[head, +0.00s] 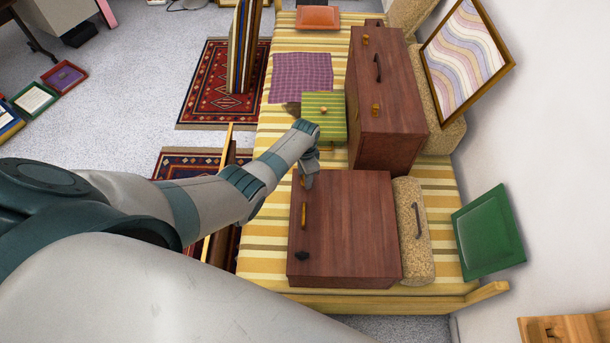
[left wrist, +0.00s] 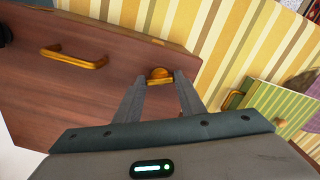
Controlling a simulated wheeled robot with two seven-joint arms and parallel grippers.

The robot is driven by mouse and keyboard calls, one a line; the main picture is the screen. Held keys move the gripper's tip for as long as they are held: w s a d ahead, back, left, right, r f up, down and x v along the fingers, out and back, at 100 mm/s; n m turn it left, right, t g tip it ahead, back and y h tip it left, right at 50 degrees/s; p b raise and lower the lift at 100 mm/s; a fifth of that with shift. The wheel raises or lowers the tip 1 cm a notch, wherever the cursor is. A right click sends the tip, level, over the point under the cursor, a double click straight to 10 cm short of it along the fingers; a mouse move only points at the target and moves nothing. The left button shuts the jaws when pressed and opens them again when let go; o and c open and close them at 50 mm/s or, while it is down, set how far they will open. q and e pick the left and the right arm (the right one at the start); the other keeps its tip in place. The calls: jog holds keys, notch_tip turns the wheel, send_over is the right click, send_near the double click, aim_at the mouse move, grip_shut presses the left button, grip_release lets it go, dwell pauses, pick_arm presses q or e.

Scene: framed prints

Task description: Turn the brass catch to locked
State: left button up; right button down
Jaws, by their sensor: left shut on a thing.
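A brown wooden case (head: 350,230) lies on the striped daybed, with a brass handle (head: 304,215) on its left edge. The handle also shows in the left wrist view (left wrist: 75,58). A rounded brass catch (left wrist: 158,74) sits near the case's edge, between my left fingertips (left wrist: 162,80). My left gripper (head: 308,181) is shut on this catch at the case's far left corner. In the head view the gripper mostly hides the catch. A dark catch (head: 302,256) sits at the near end of the same edge. My right gripper is not in view.
A second brown case (head: 385,115) with brass catches and a dark handle stands just behind. A green striped box (head: 325,108) lies beside it. A cork-coloured case (head: 413,230) and a green frame (head: 488,233) are at the right. Framed prints stand on the rug at the left.

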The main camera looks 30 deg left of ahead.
pick_arm(q)
jog(key=m, duration=0.5)
dwell(0.4)
jog(key=o, duration=1)
jog(key=shift+o, duration=0.2)
jog(key=shift+r, duration=0.1)
jog(key=shift+w+r, duration=0.1)
jog(key=shift+r, duration=0.75)
notch_tip(320, 180, up, 16)
jog(key=shift+f, duration=0.25)
